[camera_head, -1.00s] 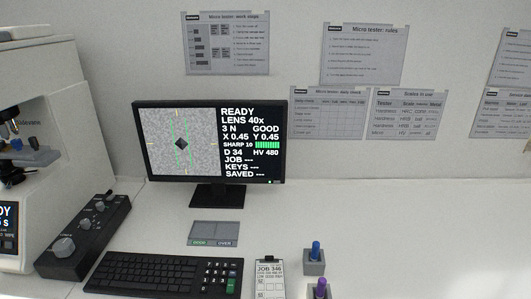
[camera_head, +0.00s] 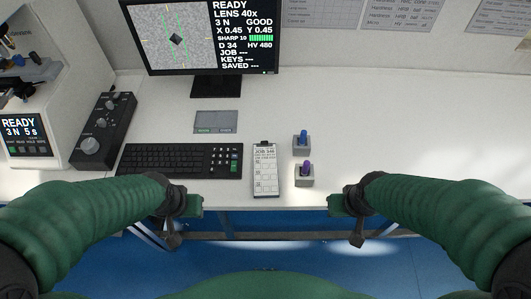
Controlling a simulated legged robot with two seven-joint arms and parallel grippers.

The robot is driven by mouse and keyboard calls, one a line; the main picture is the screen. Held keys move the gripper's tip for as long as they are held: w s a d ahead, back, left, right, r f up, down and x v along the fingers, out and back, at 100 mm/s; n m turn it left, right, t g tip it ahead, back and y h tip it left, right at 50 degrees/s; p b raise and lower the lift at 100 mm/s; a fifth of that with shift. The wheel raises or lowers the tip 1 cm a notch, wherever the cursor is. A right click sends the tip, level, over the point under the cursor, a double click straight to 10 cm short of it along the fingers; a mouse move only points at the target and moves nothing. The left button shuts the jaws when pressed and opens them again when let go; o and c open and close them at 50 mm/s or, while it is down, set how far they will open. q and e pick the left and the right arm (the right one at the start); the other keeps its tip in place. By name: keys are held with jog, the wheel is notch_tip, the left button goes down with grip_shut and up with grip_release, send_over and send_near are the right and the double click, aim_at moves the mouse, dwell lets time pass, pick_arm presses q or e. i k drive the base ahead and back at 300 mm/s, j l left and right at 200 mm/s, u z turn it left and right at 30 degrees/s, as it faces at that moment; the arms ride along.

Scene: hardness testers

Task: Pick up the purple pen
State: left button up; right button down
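The purple pen (camera_head: 306,166) stands upright in a small grey holder (camera_head: 305,182) near the table's front edge, right of the clipboard. A blue pen (camera_head: 303,136) stands in a similar holder (camera_head: 301,150) just behind it. My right gripper (camera_head: 340,204) is at the table's front edge, to the right of and nearer than the purple pen, apart from it. My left gripper (camera_head: 194,206) is at the front edge below the keyboard. Neither gripper touches a pen. The finger gaps are too unclear to tell open from shut.
A clipboard (camera_head: 265,172) lies left of the pen holders, with a keyboard (camera_head: 178,160) beyond it. A monitor (camera_head: 199,36), a grey pad (camera_head: 216,121), a black control box (camera_head: 105,130) and a tester (camera_head: 40,100) stand further back or left. The table's right side is clear.

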aim_at(304, 170)
jog(key=i+l+u, duration=0.2)
jog(key=l, duration=0.25)
jog(key=l+u, duration=0.2)
jog(key=l, duration=0.25)
jog(key=i+l+u, duration=0.2)
jog(key=l, duration=0.25)
jog(key=k, duration=0.1)
